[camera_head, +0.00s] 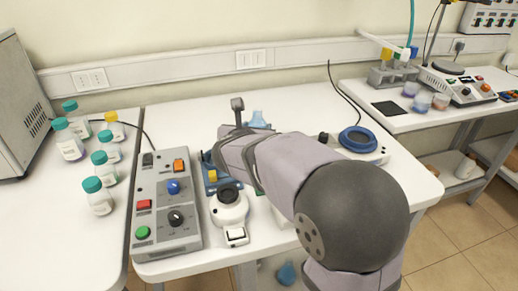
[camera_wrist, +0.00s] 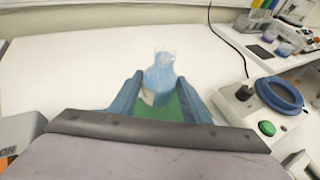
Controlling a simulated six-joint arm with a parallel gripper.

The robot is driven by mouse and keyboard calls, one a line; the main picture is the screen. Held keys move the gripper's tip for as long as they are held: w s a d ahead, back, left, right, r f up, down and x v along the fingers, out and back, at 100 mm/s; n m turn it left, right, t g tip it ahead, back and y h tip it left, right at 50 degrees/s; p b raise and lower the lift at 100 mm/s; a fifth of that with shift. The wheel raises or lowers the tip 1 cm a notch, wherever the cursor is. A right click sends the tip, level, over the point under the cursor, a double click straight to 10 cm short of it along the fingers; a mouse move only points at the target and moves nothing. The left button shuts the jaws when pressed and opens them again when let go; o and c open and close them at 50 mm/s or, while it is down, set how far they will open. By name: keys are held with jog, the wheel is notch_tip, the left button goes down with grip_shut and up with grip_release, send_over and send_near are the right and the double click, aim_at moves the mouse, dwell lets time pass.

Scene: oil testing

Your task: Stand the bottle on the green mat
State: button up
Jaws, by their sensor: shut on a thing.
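The bottle is a clear conical flask with light blue liquid (camera_wrist: 160,75). It stands upright between the blue fingers of my gripper (camera_wrist: 159,82) in the wrist view, and my gripper is shut on it. The green mat (camera_wrist: 168,110) shows below and nearer than the bottle, between the fingers. My fingers hide much of the mat's outline. I cannot tell whether the bottle's base touches the mat or the table.
A grey control box (camera_head: 168,213) and a white device (camera_head: 230,208) stand on the near side of the table. A device with a blue ring (camera_head: 358,139) stands at the right. Several teal-capped bottles (camera_head: 99,196) stand on the left table.

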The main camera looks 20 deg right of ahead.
jog(key=shift+f+b, duration=0.55)
jog(key=shift+f, duration=2.05)
jog(key=shift+f, duration=0.2)
jog(key=o, duration=1.2)
jog(key=shift+c, duration=0.2)
jog(key=shift+r, duration=0.15)
jog(key=shift+r, duration=0.15)
jog(key=v, duration=1.2)
